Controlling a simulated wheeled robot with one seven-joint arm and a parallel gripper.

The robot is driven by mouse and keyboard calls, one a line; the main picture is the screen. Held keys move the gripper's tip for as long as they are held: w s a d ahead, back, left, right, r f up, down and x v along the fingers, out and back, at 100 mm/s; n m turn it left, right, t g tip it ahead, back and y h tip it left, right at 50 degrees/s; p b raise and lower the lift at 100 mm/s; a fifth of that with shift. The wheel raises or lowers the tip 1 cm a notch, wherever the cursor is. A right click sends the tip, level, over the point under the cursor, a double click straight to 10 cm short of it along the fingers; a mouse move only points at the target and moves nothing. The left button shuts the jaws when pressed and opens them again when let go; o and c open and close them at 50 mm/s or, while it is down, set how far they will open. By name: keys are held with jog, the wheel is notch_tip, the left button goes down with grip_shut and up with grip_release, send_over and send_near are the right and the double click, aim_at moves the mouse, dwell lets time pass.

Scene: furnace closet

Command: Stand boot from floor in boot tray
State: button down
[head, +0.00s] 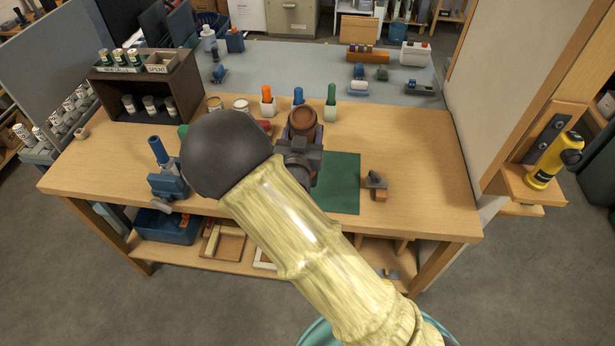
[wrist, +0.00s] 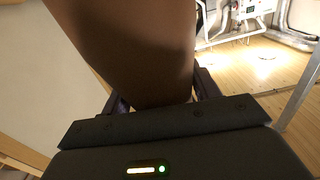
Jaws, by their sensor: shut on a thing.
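My gripper (head: 303,138) is at the middle of the head view, over the workbench, mostly behind my own arm. It is shut on a brown thing, which I take to be the boot (head: 303,118); only a rounded brown part with a darker top shows there. In the wrist view the boot (wrist: 130,45) is a large smooth brown shape between the two dark purple fingers of my gripper (wrist: 163,97). It runs out of the top of that picture, so its full shape and its sole are hidden. I cannot make out a boot tray in either view.
The wooden workbench (head: 430,190) bears a green mat (head: 341,185), a blue tool (head: 168,180), a dark shelf box (head: 150,95) and small bottles. A yellow flashlight (head: 553,160) stands on a right-hand ledge. The wrist view shows wooden floor (wrist: 250,65) and pipes. Grey floor lies around the bench.

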jog(key=shift+s+r, duration=0.1)
jog(key=shift+s+d, duration=0.1)
notch_tip(320, 180, down, 5)
jog(key=shift+d+f+p, duration=0.1)
jog(key=shift+d+p, duration=0.05)
jog(key=shift+p, duration=0.55)
jog(key=shift+f, duration=0.3)
